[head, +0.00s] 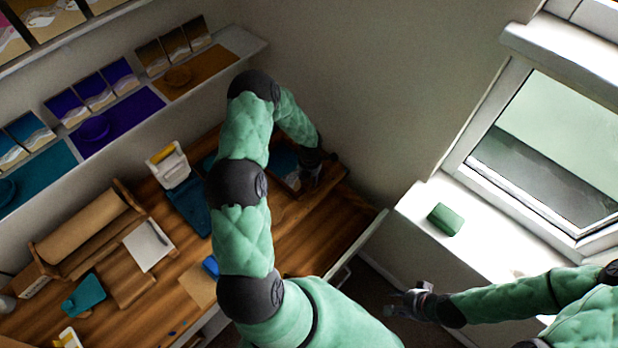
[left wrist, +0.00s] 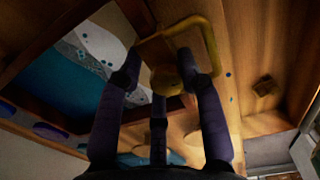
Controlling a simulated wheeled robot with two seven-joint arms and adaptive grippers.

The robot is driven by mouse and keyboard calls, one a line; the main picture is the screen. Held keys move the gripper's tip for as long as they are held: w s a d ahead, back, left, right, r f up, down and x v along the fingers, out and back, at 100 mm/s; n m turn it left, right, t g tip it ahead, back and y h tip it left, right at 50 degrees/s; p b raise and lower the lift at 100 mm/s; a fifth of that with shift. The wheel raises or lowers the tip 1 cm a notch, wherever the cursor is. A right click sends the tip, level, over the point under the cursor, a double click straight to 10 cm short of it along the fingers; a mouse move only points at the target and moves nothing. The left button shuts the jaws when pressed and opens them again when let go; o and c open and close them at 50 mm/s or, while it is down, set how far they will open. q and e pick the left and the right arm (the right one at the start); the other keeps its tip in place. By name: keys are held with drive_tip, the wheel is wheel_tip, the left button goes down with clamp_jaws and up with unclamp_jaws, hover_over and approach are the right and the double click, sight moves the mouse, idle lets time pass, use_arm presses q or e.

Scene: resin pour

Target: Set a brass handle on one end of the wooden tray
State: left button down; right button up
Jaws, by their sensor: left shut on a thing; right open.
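The wooden tray (left wrist: 32,38) shows in the left wrist view, with blue and white resin inside its wooden rim. In the head view it lies at the far right end of the workbench, partly hidden by my left arm. My left gripper (head: 312,172) is at the tray's right side. In the left wrist view its dark fingers (left wrist: 160,85) are shut on a brass handle (left wrist: 206,38), which is beside the tray's end. I cannot tell whether the handle touches the tray. My right gripper (head: 408,302) is open and empty, low beside the window sill, away from the bench.
The bench (head: 180,292) also holds a paper roll (head: 88,222), a notepad (head: 147,246), a teal item (head: 84,296) and a white-and-yellow container (head: 168,165). A shelf with colour samples (head: 118,118) runs above. A green block (head: 445,219) lies on the window sill (head: 480,255).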

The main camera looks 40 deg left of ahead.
use_arm(q)
drive_tip(key=c, duration=0.7)
unclamp_jaws()
wheel_tip(320, 180, up, 8)
drive_tip(key=p, duration=0.7)
